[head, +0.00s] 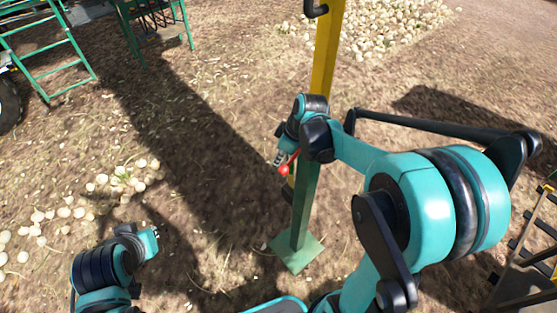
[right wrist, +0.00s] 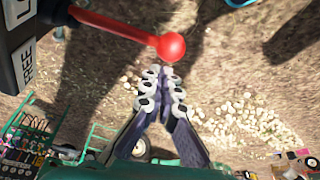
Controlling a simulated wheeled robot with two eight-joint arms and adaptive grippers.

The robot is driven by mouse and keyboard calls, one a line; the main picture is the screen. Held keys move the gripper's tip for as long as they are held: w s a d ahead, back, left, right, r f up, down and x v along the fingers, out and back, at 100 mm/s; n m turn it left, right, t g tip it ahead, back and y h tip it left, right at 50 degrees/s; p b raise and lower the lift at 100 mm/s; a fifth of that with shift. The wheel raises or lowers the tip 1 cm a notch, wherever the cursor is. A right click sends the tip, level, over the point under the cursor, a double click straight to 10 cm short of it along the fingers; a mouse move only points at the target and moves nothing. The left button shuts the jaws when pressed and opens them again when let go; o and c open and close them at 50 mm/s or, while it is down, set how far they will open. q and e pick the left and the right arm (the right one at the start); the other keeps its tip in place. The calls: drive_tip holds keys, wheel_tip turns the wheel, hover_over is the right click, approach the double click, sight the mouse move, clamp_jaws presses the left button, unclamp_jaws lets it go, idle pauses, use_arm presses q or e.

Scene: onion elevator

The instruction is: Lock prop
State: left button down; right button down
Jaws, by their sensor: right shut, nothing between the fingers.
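The prop is an upright post with a yellow upper part (head: 326,50), a green lower part (head: 304,200) and a square green foot plate (head: 297,253) on the soil. A red lever with a ball knob (head: 284,170) sticks out at its left side. In the right wrist view the lever (right wrist: 115,27) comes from a black box (right wrist: 25,60) with a "FREE" label, and its ball knob (right wrist: 171,47) is just beyond my fingertips. My right gripper (head: 279,158) is shut and empty beside the knob; its fingertips also show in the right wrist view (right wrist: 163,80). My left gripper's fingers do not show.
Loose onions (head: 120,180) lie at the left, and a larger pile (head: 375,25) at the top. A green ladder frame (head: 45,55) stands upper left and dark steps (head: 520,280) lower right. A black hook (head: 316,9) is on the post. Soil left of the post is open.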

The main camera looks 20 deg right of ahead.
drive_tip(key=shift+w, duration=0.45)
wheel_tip(320, 180, up, 12)
drive_tip(key=p, duration=0.2)
drive_tip(key=shift+f, duration=0.2)
idle(0.5)
